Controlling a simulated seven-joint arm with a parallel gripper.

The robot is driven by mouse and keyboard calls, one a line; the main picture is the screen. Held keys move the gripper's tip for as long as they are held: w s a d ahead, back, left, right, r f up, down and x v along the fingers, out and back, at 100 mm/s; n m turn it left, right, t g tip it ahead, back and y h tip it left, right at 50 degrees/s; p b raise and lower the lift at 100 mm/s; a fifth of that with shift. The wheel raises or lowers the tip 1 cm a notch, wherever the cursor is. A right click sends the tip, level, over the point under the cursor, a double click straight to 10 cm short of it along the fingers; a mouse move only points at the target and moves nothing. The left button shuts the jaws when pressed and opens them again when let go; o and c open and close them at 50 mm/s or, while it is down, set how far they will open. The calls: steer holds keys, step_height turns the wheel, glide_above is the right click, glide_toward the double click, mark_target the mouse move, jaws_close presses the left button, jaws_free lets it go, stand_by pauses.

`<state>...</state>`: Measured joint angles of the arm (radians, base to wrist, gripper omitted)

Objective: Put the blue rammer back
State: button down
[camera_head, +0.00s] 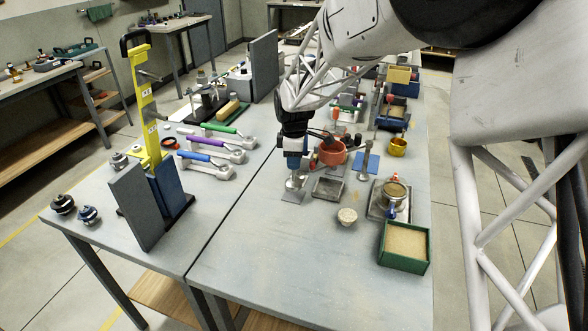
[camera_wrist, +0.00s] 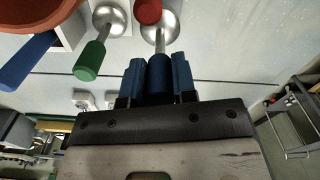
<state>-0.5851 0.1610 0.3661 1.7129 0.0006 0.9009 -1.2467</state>
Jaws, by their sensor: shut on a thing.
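My gripper (camera_head: 296,160) is low over the table, left of the red bowl. Its blue fingers (camera_wrist: 157,80) are shut on the dark blue handle (camera_wrist: 159,72) of the blue rammer. The rammer's round silver head (camera_head: 295,182) shows below the fingers, over a grey square plate (camera_head: 292,197); I cannot tell whether it touches. In the wrist view the silver head (camera_wrist: 160,24) lies beyond the fingers, partly covered by a red knob (camera_wrist: 148,10). A green-handled tool (camera_wrist: 90,60) with a silver head stands beside it.
The red bowl (camera_head: 332,153), a shallow grey tray (camera_head: 328,188) and a blue mat (camera_head: 367,163) are close on the right. A small pale cup (camera_head: 347,217) and a green sand box (camera_head: 405,245) stand nearer. The front table area (camera_head: 285,255) is clear.

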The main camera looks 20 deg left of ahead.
steer(key=shift+f, duration=1.75)
steer(key=shift+f, duration=0.1)
steer(key=c, duration=0.9)
jaws_free()
step_height(320, 180, up, 12)
steer(key=shift+r, duration=0.1)
steer(key=shift+d, duration=0.1)
